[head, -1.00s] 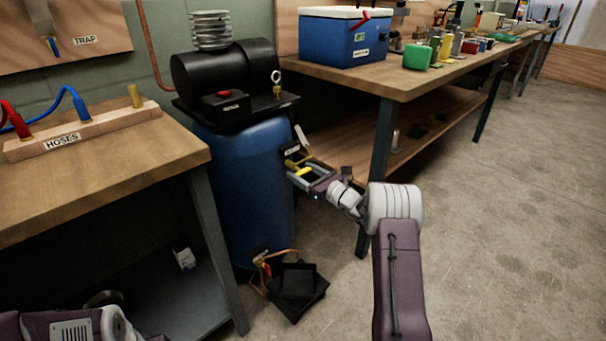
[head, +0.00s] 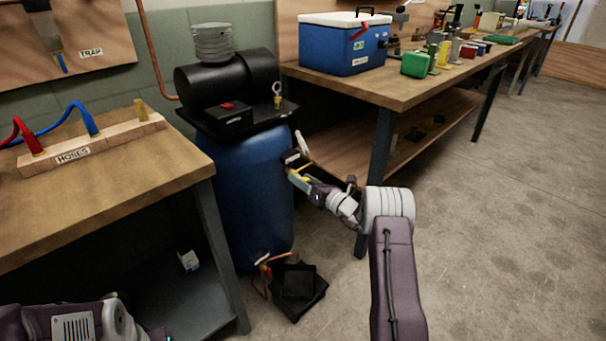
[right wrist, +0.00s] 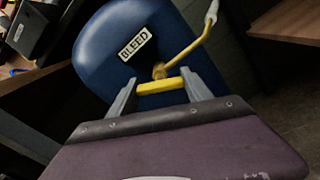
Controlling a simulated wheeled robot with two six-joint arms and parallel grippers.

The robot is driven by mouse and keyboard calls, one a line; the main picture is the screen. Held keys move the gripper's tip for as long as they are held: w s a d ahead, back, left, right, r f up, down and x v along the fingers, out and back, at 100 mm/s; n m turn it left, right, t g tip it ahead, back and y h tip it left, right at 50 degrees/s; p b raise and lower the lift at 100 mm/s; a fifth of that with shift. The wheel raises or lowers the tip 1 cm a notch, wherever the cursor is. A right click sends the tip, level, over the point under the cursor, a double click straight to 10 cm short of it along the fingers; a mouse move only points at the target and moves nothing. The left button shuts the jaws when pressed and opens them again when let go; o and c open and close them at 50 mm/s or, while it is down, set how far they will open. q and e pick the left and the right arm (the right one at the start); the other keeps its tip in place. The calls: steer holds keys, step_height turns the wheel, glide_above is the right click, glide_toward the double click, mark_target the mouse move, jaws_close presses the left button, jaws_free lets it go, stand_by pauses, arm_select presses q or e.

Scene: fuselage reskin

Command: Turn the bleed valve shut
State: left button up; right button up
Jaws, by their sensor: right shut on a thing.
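The bleed valve is on the side of the blue tank (head: 250,195). In the right wrist view its yellow crossbar handle (right wrist: 162,86) spans my gripper's two grey fingers, beside a BLEED label (right wrist: 134,44) on the blue tank wall. A yellow bent rod with a pale end (right wrist: 200,38) rises to the upper right from the brass fitting (right wrist: 158,71). My right gripper (head: 296,170) is shut on the handle, at the tank's right side. In the head view the fingers partly hide the valve. My left gripper is not in view.
A black compressor (head: 228,85) sits on top of the tank. A black tray (head: 297,288) lies on the floor at its foot. A workbench (head: 375,90) with a blue cooler (head: 343,45) stands at right, and a hose bench (head: 120,180) at left. The floor at right is clear.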

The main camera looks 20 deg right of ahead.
steer(key=m+p, duration=0.2)
steer(key=m, duration=0.1)
steer(key=shift+r, duration=0.15)
steer(key=m+p, duration=0.2)
steer(key=m, duration=0.1)
steer(key=shift+p, duration=0.35)
steer(key=m+p, duration=0.1)
steer(key=m, duration=0.2)
steer(key=shift+m+p, duration=0.3)
steer(key=shift+m, duration=0.1)
steer(key=shift+f+m+p, duration=0.2)
steer(key=shift+m+p, duration=0.25)
steer(key=shift+m, duration=0.85)
steer(key=o, duration=1.4)
steer(key=shift+c, duration=0.2)
